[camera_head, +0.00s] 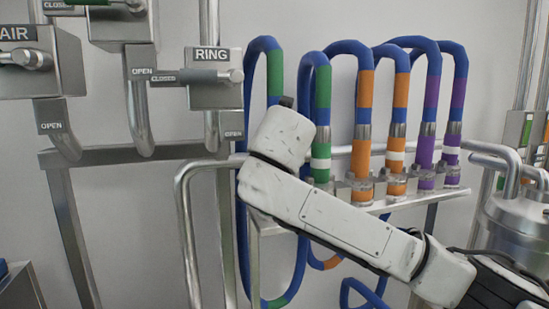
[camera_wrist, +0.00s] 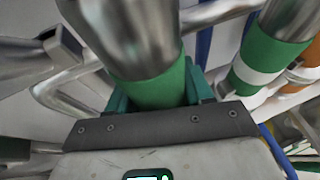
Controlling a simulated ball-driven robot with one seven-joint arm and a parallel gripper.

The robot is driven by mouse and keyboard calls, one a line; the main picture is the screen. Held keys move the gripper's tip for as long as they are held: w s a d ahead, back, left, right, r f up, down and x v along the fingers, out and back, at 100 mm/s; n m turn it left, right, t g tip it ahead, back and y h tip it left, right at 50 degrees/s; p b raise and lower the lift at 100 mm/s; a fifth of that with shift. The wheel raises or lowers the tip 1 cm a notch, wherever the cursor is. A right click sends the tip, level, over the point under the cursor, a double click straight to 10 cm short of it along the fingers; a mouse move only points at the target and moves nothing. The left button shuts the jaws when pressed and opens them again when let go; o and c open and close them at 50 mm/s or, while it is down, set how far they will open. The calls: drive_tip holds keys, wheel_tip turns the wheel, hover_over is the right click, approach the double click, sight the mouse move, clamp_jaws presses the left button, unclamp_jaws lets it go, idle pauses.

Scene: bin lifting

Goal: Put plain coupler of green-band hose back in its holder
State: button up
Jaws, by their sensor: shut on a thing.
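The plain coupler of the green-band hose (camera_wrist: 155,93) is a green sleeve without a white band, below a steel neck. My gripper (camera_wrist: 160,98) is shut around this sleeve in the wrist view. In the head view my white wrist hides the gripper and coupler; the hose's green band (camera_head: 275,74) shows above. The other green coupler, with a white band (camera_head: 320,165), stands in the rack just right of my wrist and also shows in the wrist view (camera_wrist: 263,62). The holder rack (camera_head: 408,200) is a metal shelf; my arm hides its left part, including any empty holder there.
Orange couplers (camera_head: 361,160) and purple couplers (camera_head: 424,152) stand upright to the right in the rack. A bent steel rail (camera_head: 184,210) is close left of my wrist. The RING valve box (camera_head: 215,92) is on the upper left. A steel vessel (camera_head: 515,228) stands far right.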

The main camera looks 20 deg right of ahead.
drive_tip(key=shift+f, duration=1.3)
idle(1.4)
drive_tip(key=o, duration=1.4)
drive_tip(key=shift+o, duration=0.2)
drive_tip(key=b+v, duration=0.3)
drive_tip(key=v, duration=0.7)
drive_tip(key=shift+s, duration=0.4)
drive_tip(key=shift+a+r, duration=0.1)
